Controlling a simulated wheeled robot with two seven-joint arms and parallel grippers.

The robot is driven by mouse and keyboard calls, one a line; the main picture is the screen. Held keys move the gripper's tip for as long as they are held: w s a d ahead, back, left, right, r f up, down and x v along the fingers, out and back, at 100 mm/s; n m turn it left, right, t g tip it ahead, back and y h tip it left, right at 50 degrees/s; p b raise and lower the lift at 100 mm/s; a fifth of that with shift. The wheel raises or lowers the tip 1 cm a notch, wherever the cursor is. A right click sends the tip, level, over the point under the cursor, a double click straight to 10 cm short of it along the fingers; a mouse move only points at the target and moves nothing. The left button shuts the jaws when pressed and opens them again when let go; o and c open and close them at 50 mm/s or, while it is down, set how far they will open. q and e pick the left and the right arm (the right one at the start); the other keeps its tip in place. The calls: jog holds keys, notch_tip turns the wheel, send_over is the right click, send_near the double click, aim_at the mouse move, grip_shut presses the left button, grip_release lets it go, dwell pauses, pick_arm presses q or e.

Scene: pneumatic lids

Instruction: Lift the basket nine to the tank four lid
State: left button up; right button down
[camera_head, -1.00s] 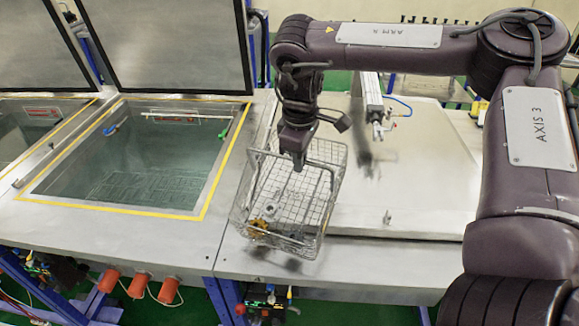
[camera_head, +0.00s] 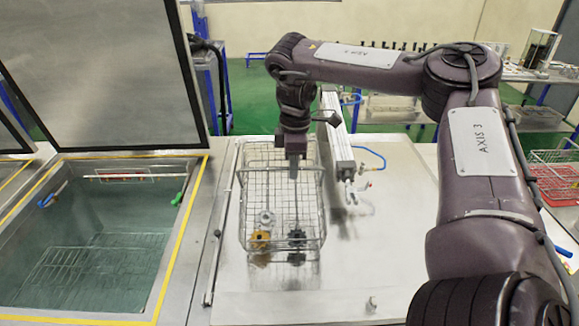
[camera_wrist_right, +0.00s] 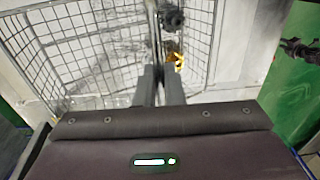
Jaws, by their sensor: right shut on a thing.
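The wire basket (camera_head: 283,215) hangs from my right gripper (camera_head: 292,172) over the flat closed metal lid (camera_head: 370,260) in the head view. The gripper is shut on the basket's handle. A yellow-orange part and a dark part lie at the basket's near end. In the right wrist view the two fingers (camera_wrist_right: 158,88) pinch the handle bar above the basket's mesh (camera_wrist_right: 60,60). A shadow or reflection shows under the basket, and I cannot tell how wide the gap is. No tank number is readable. My left gripper is not in view.
An open tank (camera_head: 90,240) with liquid and a yellow edge lies at left, its raised lid (camera_head: 100,75) behind it. A pneumatic cylinder (camera_head: 338,140) with a blue hose stands on the closed lid, right of the basket. Another basket with red contents (camera_head: 555,180) is at far right.

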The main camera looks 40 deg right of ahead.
jog(key=shift+a+f, duration=0.15)
jog(key=shift+f, duration=0.3)
pick_arm(q)
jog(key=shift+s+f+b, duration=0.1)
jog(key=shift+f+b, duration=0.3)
jog(key=shift+b, duration=0.05)
pick_arm(e)
notch_tip(320, 180, down, 4)
jog(key=shift+f, duration=0.1)
jog(key=shift+s, duration=0.1)
